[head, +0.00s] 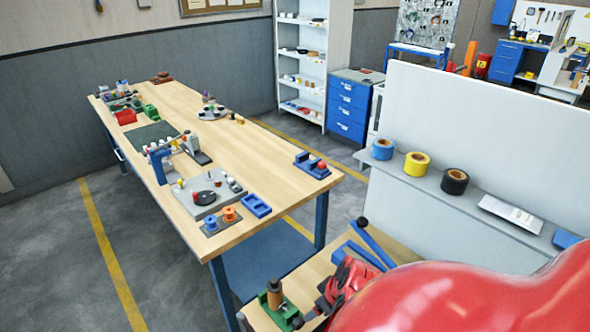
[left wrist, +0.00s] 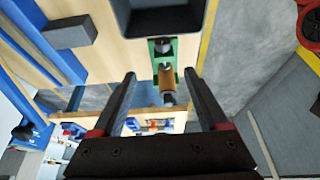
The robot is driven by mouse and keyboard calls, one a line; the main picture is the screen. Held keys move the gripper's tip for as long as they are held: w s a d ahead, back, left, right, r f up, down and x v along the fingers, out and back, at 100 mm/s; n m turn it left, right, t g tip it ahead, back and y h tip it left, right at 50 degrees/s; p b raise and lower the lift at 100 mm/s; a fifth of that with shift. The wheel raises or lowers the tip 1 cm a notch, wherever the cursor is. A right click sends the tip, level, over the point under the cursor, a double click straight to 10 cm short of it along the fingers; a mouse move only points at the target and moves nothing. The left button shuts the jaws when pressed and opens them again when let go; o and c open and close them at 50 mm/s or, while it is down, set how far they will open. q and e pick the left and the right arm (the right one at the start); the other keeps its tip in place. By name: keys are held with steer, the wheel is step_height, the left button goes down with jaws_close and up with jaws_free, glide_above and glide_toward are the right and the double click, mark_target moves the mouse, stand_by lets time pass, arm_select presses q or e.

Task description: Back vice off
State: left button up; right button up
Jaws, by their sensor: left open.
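A green vice (head: 288,314) stands on the near workbench at the bottom of the head view, with an upright brown cylinder (head: 274,297) at it. In the left wrist view the green vice (left wrist: 162,53) and brown cylinder (left wrist: 166,79) lie between the fingers in the picture, with a grey knob (left wrist: 168,99) at the cylinder's end. My left gripper (left wrist: 160,75) is open, its two dark fingers apart and nothing held. Whether the fingers touch the vice cannot be told. Red parts of my arm fill the lower right of the head view. My right gripper is not seen.
A dark grey tray (left wrist: 160,20) lies beside the vice in the left wrist view. A blue bar (head: 367,243) is on the near bench. A wooden table (head: 258,150) with several fixtures stands beyond. A shelf (head: 435,187) holds blue, yellow and black rolls.

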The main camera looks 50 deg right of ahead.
arm_select(q)
steer(key=b+x, duration=0.2)
steer(key=x, duration=0.3)
steer(key=b+x, duration=0.2)
steer(key=x, duration=0.3)
steer(key=b+x, duration=0.3)
steer(key=x, duration=0.3)
steer(key=shift+s+a+f, duration=0.1)
steer(key=shift+s+a, duration=0.05)
steer(key=shift+a, duration=0.2)
steer(key=shift+w+f+b, duration=0.3)
steer(key=shift+f+b, duration=0.1)
steer(key=shift+b, duration=0.3)
